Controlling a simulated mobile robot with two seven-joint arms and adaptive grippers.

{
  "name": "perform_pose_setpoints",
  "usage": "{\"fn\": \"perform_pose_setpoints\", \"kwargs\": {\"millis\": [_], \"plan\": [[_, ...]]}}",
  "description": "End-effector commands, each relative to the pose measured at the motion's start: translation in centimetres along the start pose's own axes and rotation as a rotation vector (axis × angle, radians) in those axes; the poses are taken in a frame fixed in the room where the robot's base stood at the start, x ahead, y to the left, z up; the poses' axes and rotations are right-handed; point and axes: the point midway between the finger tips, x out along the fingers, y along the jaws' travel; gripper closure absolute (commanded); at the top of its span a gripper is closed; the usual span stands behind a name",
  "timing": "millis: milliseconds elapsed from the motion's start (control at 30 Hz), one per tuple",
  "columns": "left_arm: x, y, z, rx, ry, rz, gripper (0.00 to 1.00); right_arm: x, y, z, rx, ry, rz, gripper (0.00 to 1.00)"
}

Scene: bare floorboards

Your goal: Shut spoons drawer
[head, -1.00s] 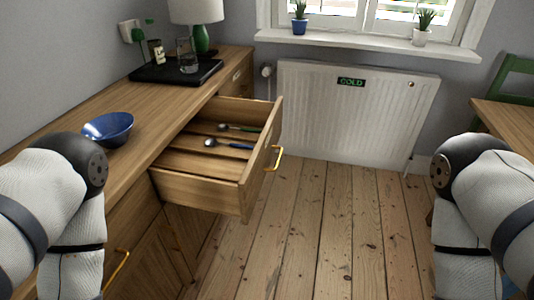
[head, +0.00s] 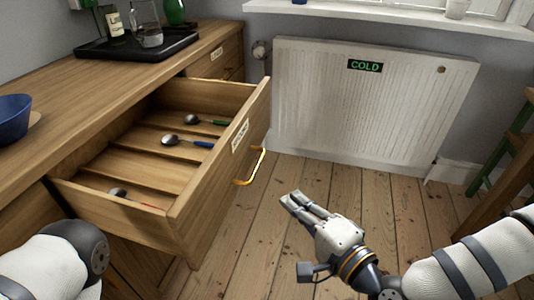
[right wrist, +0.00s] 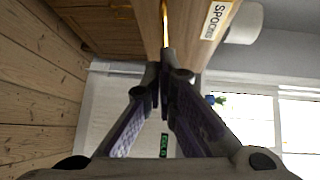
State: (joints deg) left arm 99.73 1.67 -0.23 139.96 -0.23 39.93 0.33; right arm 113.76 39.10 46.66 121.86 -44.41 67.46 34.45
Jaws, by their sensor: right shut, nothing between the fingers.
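The spoons drawer (head: 215,160) is pulled out of the wooden cabinet, with a yellow handle (head: 250,167) and a label on its front. The label reads like "SPOONS" in the right wrist view (right wrist: 216,19). Inside lie a spoon with a blue handle (head: 187,141), one with a green handle (head: 205,121) and one with a red handle (head: 134,198). My right gripper (head: 292,200) is shut and empty, in front of the drawer, right of and below the handle in the head view. It appears apart from the handle. My left gripper is out of view; only my left arm shows.
A blue bowl (head: 12,119) and a black tray (head: 137,45) with bottles and a glass stand on the counter (head: 80,90). A white radiator marked COLD (head: 365,105) stands behind. Table and chair parts are at the right. Floor before the drawer is clear.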

Motion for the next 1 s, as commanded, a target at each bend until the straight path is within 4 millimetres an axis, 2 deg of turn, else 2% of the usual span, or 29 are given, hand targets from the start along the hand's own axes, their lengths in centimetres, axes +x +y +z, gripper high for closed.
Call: {"fn": "perform_pose_setpoints", "kwargs": {"millis": [33, 133, 267, 667, 800, 1000], "plan": [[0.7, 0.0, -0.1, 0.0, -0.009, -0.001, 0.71, 0.5, -0.8, -1.3, 0.012, 0.03, -0.05, 1.0], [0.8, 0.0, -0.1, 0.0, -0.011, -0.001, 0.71, 1.1, -2.7, -2.6, 0.021, 0.058, -0.112, 1.0], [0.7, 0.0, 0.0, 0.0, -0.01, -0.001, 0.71, 2.7, -3.2, -2.7, 0.019, 0.058, -0.119, 1.0], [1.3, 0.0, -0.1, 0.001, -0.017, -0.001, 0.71, 11.2, -4.0, -3.1, 0.019, 0.057, -0.115, 1.0], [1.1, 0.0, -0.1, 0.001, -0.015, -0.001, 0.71, 12.8, -4.3, -1.3, 0.021, 0.054, -0.114, 1.0], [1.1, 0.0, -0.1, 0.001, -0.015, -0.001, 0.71, 13.8, -4.4, -0.5, 0.02, 0.055, -0.112, 1.0]]}}
